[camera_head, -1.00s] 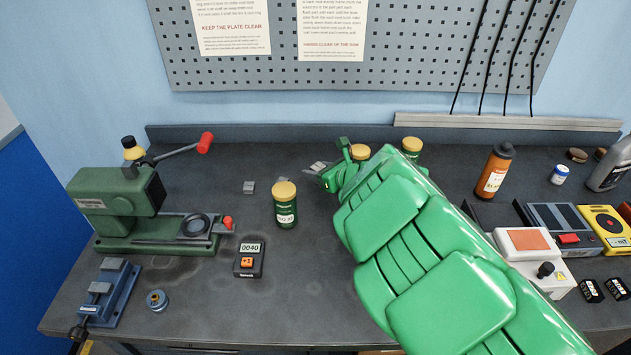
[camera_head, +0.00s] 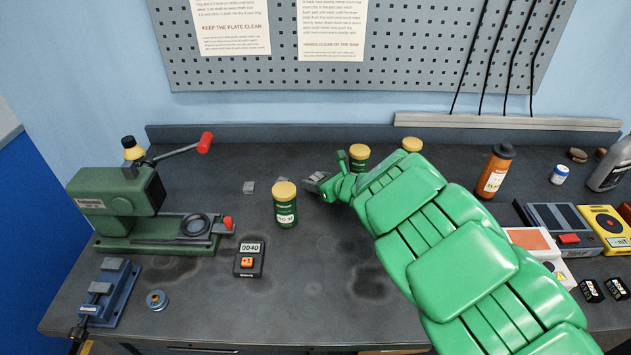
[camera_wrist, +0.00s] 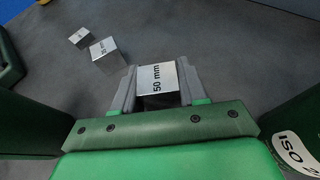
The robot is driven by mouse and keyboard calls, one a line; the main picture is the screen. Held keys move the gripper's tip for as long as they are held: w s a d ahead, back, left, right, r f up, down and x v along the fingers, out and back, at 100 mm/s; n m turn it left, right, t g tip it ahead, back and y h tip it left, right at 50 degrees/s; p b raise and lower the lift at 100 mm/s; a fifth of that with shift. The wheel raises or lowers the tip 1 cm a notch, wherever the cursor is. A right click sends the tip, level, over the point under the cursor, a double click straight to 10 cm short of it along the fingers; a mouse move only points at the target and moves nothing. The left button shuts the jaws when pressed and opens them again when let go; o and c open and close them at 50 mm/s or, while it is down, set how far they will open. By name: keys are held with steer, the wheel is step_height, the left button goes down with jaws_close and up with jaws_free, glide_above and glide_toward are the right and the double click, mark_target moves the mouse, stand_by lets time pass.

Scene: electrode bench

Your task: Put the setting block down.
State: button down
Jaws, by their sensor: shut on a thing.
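My gripper (camera_head: 317,182) is over the back middle of the bench, just right of the front yellow-lidded jar. Its grey jaws (camera_wrist: 157,88) are shut on a silver setting block marked 50 mm (camera_wrist: 157,76), one jaw on each side. I cannot tell whether the block touches the bench or hangs just above it. Two smaller silver blocks stand on the bench in the wrist view: a middle one (camera_wrist: 105,51) and a smallest one (camera_wrist: 80,37). One loose block (camera_head: 249,187) shows in the head view, and another is partly hidden behind the jar.
The front green jar (camera_head: 286,208) stands close left of my gripper. Two more yellow-lidded jars (camera_head: 359,155) (camera_head: 411,145) stand behind my arm. A green press (camera_head: 118,202), a counter (camera_head: 249,260) and a blue vise (camera_head: 106,292) are at left. The bench's front middle is clear.

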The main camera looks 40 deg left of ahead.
stand_by(0.3)
steer(key=c, duration=0.6)
jaws_free()
steer(key=shift+f, duration=0.1)
steer(key=shift+v, duration=6.05)
